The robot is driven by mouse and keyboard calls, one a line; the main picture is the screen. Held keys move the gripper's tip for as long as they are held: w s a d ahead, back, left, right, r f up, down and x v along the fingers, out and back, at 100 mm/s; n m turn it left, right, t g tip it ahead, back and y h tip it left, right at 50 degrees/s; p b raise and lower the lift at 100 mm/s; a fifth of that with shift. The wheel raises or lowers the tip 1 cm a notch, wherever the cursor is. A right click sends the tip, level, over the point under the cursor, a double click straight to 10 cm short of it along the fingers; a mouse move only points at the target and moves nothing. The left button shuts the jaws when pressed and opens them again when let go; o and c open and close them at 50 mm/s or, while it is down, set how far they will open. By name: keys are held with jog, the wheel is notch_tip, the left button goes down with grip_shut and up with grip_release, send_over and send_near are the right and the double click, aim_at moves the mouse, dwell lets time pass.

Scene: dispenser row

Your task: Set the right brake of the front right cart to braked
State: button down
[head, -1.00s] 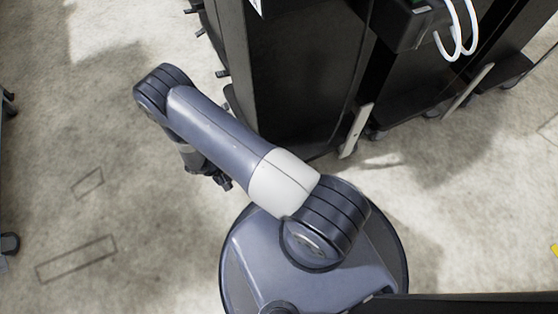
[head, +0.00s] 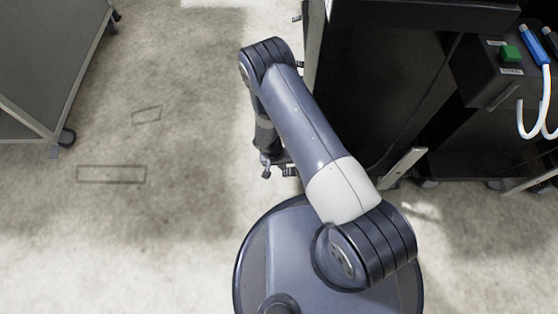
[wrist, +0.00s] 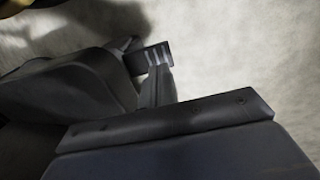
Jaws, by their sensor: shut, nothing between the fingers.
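A tall black unit (head: 385,85) on the right, which I take for the cart, has small dark tabs low along its left side. One tab (head: 289,172) shows right beside my gripper (head: 267,166) in the head view. In the wrist view, a dark tab with pale stripes (wrist: 149,58), probably a brake pedal, lies just beyond the shut fingers of my gripper (wrist: 158,72). I cannot tell if they touch, nor whether the pedal is up or down. My gripper is low, shut and empty. My arm hides part of the unit's lower left side.
A grey cabinet on casters (head: 45,65) stands at the upper left. Pale floor (head: 170,225) lies free between it and my base. A black box with a green button (head: 510,53) and white hooked tubes (head: 533,120) hang on the right. A pale slanted bar (head: 405,166) stands near the unit's base.

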aim_at(285, 172)
jog(key=shift+b+x, duration=0.4)
jog(key=shift+x, duration=1.35)
jog(key=shift+s+f+b, duration=0.1)
jog(key=shift+f+b, duration=0.7)
jog(key=shift+b, duration=0.45)
jog(key=shift+f, duration=0.1)
jog(key=shift+w+d+r+p, duration=0.1)
jog(key=shift+w+r+p, duration=0.1)
jog(key=shift+r, duration=0.3)
jog(key=shift+w+r+p, duration=0.1)
jog(key=shift+r+p, duration=0.05)
jog(key=shift+r, duration=0.4)
jog(key=a+p+v, duration=0.1)
jog(key=p+v, duration=0.3)
jog(key=v, duration=0.9)
jog(key=shift+a, duration=0.3)
jog(key=shift+s+f, duration=0.1)
jog(key=shift+f, duration=0.05)
